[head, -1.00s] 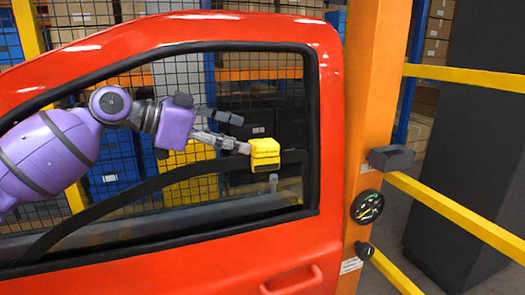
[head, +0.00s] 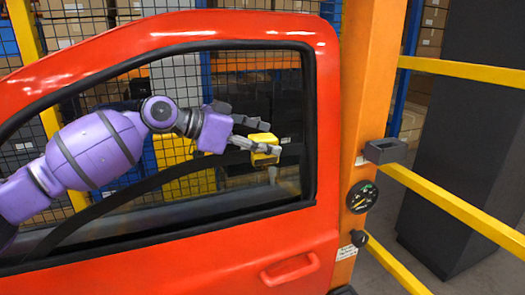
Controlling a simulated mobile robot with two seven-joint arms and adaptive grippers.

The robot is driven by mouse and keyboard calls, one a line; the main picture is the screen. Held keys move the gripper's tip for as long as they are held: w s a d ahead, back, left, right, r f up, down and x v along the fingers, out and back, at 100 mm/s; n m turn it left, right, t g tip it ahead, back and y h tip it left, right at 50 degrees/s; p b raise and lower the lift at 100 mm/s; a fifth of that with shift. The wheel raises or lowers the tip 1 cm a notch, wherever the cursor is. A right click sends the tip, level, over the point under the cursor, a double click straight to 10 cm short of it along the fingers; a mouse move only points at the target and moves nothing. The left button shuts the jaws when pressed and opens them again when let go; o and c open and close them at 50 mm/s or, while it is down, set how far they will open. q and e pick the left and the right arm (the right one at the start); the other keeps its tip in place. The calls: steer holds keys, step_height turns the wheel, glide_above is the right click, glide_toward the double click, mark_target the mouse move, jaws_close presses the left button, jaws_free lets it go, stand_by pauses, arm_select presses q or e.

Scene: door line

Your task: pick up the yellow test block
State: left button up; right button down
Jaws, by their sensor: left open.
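The yellow test block (head: 262,158) shows through the window opening of the red door, near the window's right end. My left gripper (head: 272,138) reaches in from the left and is open. Its lower finger crosses in front of the block and hides part of it; its upper finger is above the block's top left. I cannot tell whether the fingers touch the block. What carries the block is mostly hidden; a small grey piece shows just below it. My right gripper is not in view.
The red door (head: 185,258) and its window frame surround my left arm. Yellow rails (head: 455,210) run further right. A mesh fence and shelving stand behind.

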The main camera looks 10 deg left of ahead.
arm_select(q)
steer(key=shift+c, duration=0.7)
jaws_close()
steer(key=shift+r, duration=0.15)
